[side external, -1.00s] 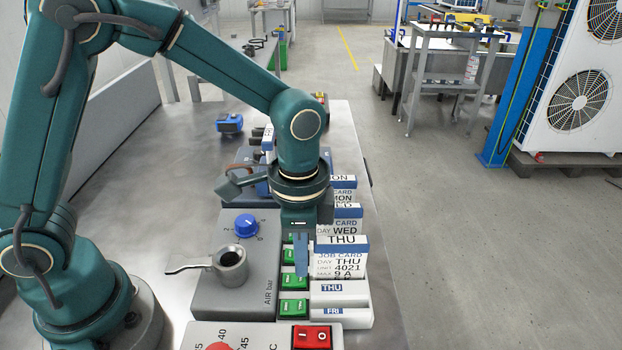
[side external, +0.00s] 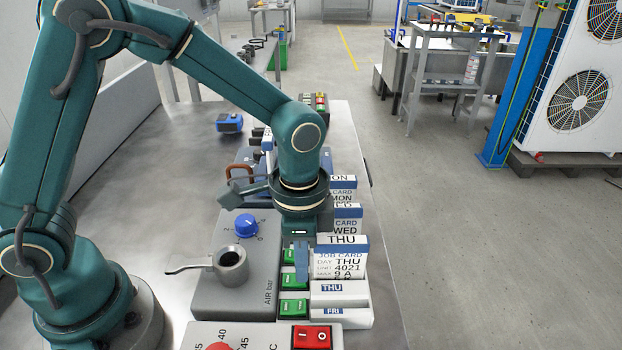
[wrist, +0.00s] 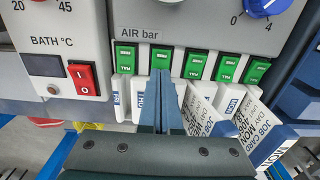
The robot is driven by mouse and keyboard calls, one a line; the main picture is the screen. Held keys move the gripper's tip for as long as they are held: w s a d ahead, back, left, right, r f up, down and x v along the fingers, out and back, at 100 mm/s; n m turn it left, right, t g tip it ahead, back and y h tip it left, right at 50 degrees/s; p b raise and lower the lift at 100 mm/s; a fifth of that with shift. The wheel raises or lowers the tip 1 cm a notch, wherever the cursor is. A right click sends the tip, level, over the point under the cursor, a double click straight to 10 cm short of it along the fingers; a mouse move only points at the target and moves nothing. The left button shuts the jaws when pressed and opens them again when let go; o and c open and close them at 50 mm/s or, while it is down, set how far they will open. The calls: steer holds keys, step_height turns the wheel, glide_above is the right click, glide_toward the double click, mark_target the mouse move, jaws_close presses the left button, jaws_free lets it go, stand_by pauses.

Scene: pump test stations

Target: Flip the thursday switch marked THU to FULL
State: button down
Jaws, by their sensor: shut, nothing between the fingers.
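A row of green rocker switches runs beside the card rack. In the wrist view, the second green switch from the left (wrist: 160,58) lines up with the label THU (wrist: 140,98) below it. Its lettering is too small to read surely, so its setting is unclear. My gripper (wrist: 163,73) is shut and empty, its tips at this switch's near edge, partly covering it. I cannot tell whether they touch. In the side view my gripper (side external: 302,279) points down beside the THU job card (side external: 340,262), and the THU slot label (side external: 332,288) shows in front.
A green switch (wrist: 125,56) sits close on the left and another (wrist: 195,65) on the right. A red rocker switch (side external: 311,337) is on the front box. A grey panel with a blue knob (side external: 246,225) and a metal valve (side external: 230,265) stands left of the switches.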

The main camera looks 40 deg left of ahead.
steer(key=shift+f, duration=0.25)
steer(key=shift+r, duration=3.5)
steer(key=shift+r, duration=0.1)
